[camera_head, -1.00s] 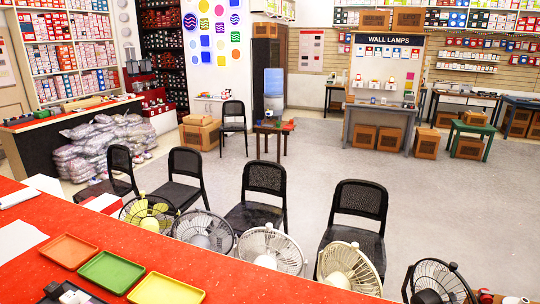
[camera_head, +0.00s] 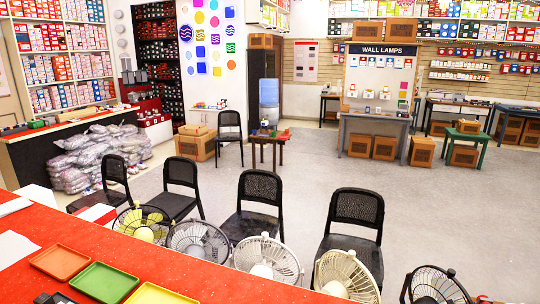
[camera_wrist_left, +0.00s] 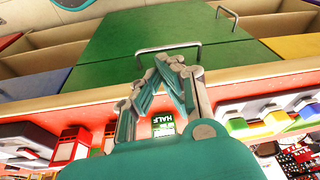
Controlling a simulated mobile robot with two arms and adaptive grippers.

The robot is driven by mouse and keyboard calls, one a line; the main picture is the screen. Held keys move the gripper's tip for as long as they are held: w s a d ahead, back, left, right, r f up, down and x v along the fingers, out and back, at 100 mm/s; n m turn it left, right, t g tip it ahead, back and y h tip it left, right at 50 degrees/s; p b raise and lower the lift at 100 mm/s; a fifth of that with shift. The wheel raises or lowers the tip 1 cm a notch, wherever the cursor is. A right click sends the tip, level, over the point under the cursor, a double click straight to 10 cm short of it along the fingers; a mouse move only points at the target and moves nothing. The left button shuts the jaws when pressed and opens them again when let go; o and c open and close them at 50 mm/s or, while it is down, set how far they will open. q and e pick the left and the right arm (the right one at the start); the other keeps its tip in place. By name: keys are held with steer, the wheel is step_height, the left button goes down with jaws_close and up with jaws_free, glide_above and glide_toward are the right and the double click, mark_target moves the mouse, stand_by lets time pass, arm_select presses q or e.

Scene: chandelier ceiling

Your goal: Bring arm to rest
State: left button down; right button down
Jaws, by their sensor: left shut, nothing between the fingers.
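My left gripper (camera_wrist_left: 172,65) shows only in the left wrist view. Its teal and grey fingers are closed together with nothing between them. The fingertips point toward a green panel (camera_wrist_left: 125,45) with metal handles (camera_wrist_left: 168,48); I cannot tell how far apart they are. Neither of my grippers shows in the head view, and my right gripper is in no view.
Open grey floor (camera_head: 310,165) lies beyond.

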arm_select(q)
step_height(320, 180, down, 17)
steer(key=s+b, duration=0.2)
steer(key=b, duration=0.1)
steer(key=s+a+f+g+b, duration=0.1)
steer(key=s+f+b, duration=0.1)
steer(key=s+f, duration=0.6)
steer(key=s+a+f+g+b, duration=0.1)
steer(key=s+f, duration=0.7)
steer(key=f, duration=0.9)
steer(key=shift+s+a+b, duration=0.35)
steer(key=shift+a+b, duration=0.1)
steer(key=shift+b, duration=0.55)
